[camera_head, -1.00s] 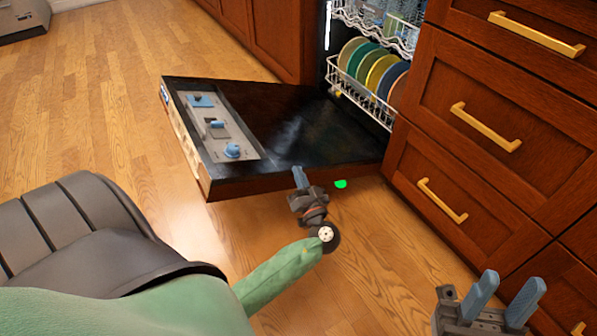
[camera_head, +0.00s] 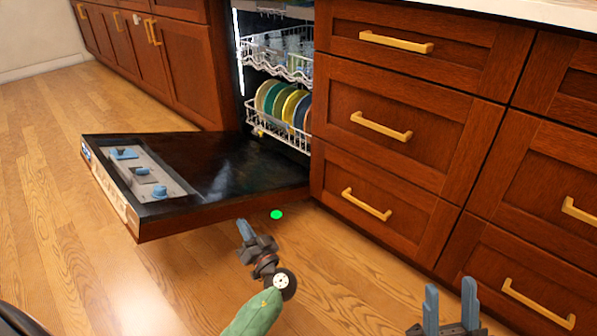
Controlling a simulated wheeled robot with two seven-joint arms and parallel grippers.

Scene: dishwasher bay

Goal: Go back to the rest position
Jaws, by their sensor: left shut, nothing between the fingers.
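My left gripper (camera_head: 246,231) is shut and empty. It is in front of the lowered dishwasher door (camera_head: 225,213), below its near edge in the picture and apart from it. My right gripper (camera_head: 451,302) is at the bottom right, its two blue fingers pointing up and spread apart with nothing between them. The dishwasher's lower rack (camera_head: 275,131) holds several coloured plates (camera_head: 284,103).
The upper rack (camera_head: 272,60) holds glassware. Wooden drawers (camera_head: 395,85) with gold handles stand right of the dishwasher, close beyond my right gripper. A green dot (camera_head: 277,214) shows near the door's edge. Wood floor (camera_head: 60,220) is clear at the left.

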